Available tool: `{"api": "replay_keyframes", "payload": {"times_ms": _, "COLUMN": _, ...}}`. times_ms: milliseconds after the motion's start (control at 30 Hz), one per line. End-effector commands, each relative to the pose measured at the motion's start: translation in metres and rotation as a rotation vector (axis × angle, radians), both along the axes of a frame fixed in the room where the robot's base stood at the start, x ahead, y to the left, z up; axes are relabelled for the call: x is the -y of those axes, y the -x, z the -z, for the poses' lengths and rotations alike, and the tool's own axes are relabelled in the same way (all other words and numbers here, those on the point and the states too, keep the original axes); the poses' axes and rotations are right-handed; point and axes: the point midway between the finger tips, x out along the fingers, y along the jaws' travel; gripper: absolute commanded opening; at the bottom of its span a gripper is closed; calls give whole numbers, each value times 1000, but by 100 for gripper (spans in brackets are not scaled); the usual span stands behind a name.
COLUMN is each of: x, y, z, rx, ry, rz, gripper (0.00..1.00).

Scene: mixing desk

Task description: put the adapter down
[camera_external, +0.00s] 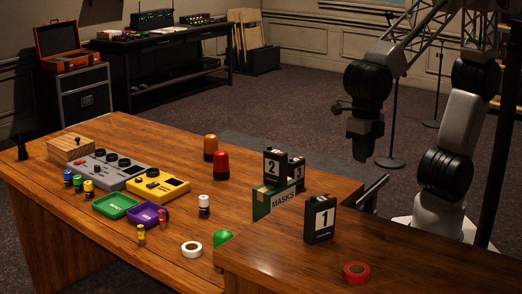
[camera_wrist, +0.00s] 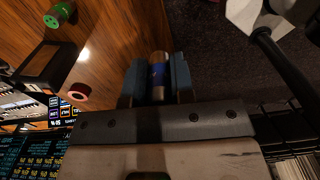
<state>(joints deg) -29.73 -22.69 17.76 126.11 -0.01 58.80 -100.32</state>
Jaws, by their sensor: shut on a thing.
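My gripper (camera_wrist: 157,72) is shut on a short cylinder, tan with a blue band, which I take to be the adapter (camera_wrist: 158,76). It sits between the two blue-grey fingers, with its tan end showing. In the external view my gripper (camera_external: 362,150) hangs in the air beyond the far right side of the wooden desk (camera_external: 110,190). The adapter cannot be made out there. In the wrist view dark carpet lies to the right of the fingers and the desk top to the left.
Green (camera_external: 115,206) and purple (camera_external: 149,215) trays, mixers and small cylinders stand left. The desk's middle has bare wood.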

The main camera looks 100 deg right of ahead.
Motion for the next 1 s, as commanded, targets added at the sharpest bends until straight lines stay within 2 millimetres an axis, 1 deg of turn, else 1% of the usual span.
{"api": "replay_keyframes", "payload": {"times_ms": 33, "x": -4, "y": 9, "z": 0, "rx": 1, "ry": -1, "rz": -26, "gripper": 0}}
{"api": "replay_keyframes", "payload": {"times_ms": 300, "x": -20, "y": 55, "z": 7, "rx": 0, "ry": 0, "rz": -164, "gripper": 0}}
{"api": "replay_keyframes", "payload": {"times_ms": 500, "x": -26, "y": 81, "z": 11, "rx": 0, "ry": 0, "rz": -245, "gripper": 0}}
{"api": "replay_keyframes", "payload": {"times_ms": 600, "x": -28, "y": 91, "z": 12, "rx": 1, "ry": -1, "rz": -274, "gripper": 0}}
{"api": "replay_keyframes", "payload": {"times_ms": 667, "x": -29, "y": 96, "z": 13, "rx": 1, "ry": -1, "rz": -290, "gripper": 0}}
{"api": "replay_keyframes", "payload": {"times_ms": 700, "x": -28, "y": 95, "z": 25, "rx": -4, "ry": 2, "rz": -286, "gripper": 0}}
{"api": "replay_keyframes", "payload": {"times_ms": 833, "x": -28, "y": 94, "z": 46, "rx": -4, "ry": 2, "rz": -284, "gripper": 0}}
{"api": "replay_keyframes", "payload": {"times_ms": 900, "x": -28, "y": 94, "z": 54, "rx": -3, "ry": 1, "rz": -284, "gripper": 0}}
{"api": "replay_keyframes", "payload": {"times_ms": 1000, "x": -29, "y": 93, "z": 61, "rx": 0, "ry": 0, "rz": -284, "gripper": 0}}
